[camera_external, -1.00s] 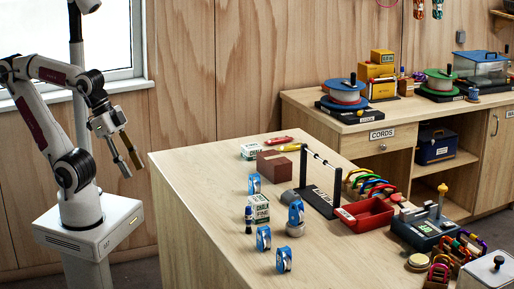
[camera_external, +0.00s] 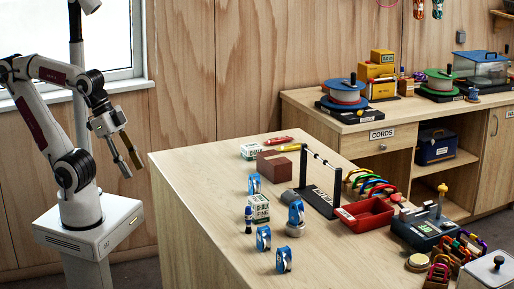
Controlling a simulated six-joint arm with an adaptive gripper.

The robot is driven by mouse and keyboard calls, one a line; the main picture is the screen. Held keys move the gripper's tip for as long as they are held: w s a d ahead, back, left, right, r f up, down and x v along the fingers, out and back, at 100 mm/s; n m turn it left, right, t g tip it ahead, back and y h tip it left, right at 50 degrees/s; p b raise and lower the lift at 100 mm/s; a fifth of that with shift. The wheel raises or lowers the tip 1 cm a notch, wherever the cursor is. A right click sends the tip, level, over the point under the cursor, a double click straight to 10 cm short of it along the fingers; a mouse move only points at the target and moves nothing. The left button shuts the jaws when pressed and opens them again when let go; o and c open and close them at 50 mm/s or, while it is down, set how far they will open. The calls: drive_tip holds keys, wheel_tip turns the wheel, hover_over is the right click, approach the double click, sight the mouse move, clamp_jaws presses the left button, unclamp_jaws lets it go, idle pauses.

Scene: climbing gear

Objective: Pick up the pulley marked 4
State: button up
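Several blue pulleys stand upright on the wooden table. One pulley (camera_external: 254,184) is at the back, behind the chalk box. Another pulley (camera_external: 296,213) sits on a round grey base. Two more stand toward the front edge, one pulley (camera_external: 263,238) slightly left and one pulley (camera_external: 284,260) nearest the front. Their marks are too small to read, so I cannot tell which is marked 4. My gripper (camera_external: 131,151) is empty, off the table's left side, pointing down and to the right. Its two fingers are apart.
A chalk box (camera_external: 258,208) and a small dark blue bottle (camera_external: 248,220) stand among the pulleys. A black rack (camera_external: 320,186), a red tray (camera_external: 366,215) and a brown block (camera_external: 274,166) stand farther back and right. The table's left front area is clear.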

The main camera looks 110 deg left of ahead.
drive_tip(key=o, duration=0.4)
drive_tip(key=shift+c, duration=0.2)
drive_tip(key=shift+w, duration=0.1)
